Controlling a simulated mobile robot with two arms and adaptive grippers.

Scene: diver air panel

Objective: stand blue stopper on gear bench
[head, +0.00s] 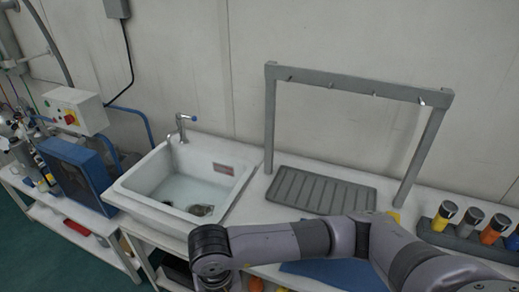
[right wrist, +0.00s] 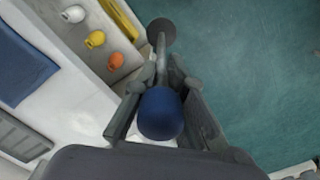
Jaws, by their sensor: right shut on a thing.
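The blue stopper has a round blue knob (right wrist: 160,113), a grey stem and a dark disc at the far end. My right gripper (right wrist: 158,80) is shut on it, with a finger on each side, in the right wrist view. The stopper appears beyond the bench's front edge, over the floor. The head view shows my right arm across the bottom, but its gripper and the stopper are out of frame. The white bench (head: 257,190), likely the gear bench, carries a sink; its white top also shows in the right wrist view (right wrist: 85,115). My left gripper is not in view.
A sink (head: 185,185) is at the bench's left. A ribbed mat (head: 322,190) lies under a grey hook frame (head: 272,120). A blue mat (head: 340,272) lies nearer. Capped bottles (head: 470,222) stand in a rack at right.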

